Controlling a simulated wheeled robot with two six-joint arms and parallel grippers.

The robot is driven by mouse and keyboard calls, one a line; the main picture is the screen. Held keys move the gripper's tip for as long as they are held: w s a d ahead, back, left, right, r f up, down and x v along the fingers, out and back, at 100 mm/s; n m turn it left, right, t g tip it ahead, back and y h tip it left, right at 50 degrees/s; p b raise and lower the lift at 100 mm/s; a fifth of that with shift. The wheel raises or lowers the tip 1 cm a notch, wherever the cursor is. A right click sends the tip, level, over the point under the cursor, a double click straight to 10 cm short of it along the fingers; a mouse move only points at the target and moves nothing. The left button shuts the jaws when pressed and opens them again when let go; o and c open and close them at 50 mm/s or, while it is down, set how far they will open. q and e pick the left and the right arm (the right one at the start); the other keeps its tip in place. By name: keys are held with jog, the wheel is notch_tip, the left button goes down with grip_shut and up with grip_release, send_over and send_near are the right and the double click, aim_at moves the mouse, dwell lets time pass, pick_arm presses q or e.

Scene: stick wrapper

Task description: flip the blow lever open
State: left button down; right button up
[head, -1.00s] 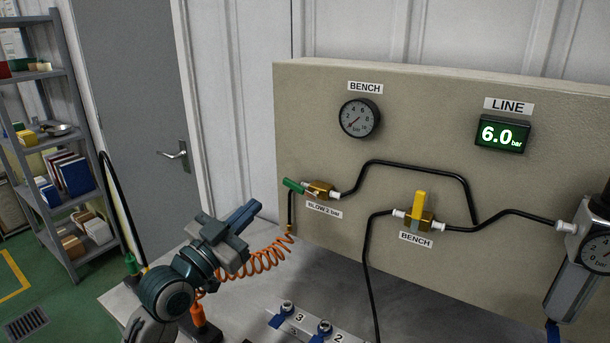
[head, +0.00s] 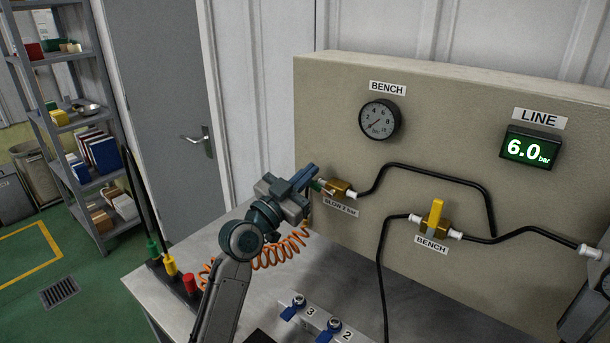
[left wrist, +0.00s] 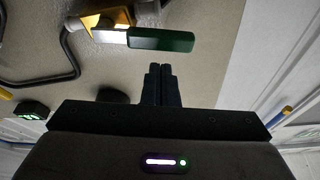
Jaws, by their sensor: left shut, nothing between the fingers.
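The blow lever is a green handle on a brass valve (head: 341,188) above the "BLOW 2 bar" label (head: 341,207), on the left of the beige panel. In the head view my left gripper (head: 312,172) is at the lever and covers much of it. In the left wrist view the green lever (left wrist: 161,39) shows whole, lying sideways from the brass valve (left wrist: 108,18). My left gripper's fingers (left wrist: 161,70) are shut and empty, pointing at the lever's side. My right gripper is out of view.
A bench valve with a yellow upright handle (head: 437,216) is to the right, joined by black hoses. The bench gauge (head: 380,120) and line display (head: 531,147) are higher on the panel. An orange coiled hose (head: 283,251) hangs beside my left arm.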

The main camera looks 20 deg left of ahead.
pick_arm(q)
jog(key=shift+a+f, duration=0.25)
jog(key=shift+f, duration=0.65)
jog(key=shift+w+a+f+n+t+y+b, duration=0.15)
jog(key=shift+a+f+n+y+b, duration=0.1)
jog(key=shift+f+n+b, duration=0.25)
jog(key=shift+s+a+f+n+t+y+b, duration=0.15)
jog(key=shift+f+n+y+b, duration=0.1)
jog(key=shift+n+b, duration=0.35)
jog(key=shift+w+r, duration=0.1)
jog(key=shift+r, duration=0.05)
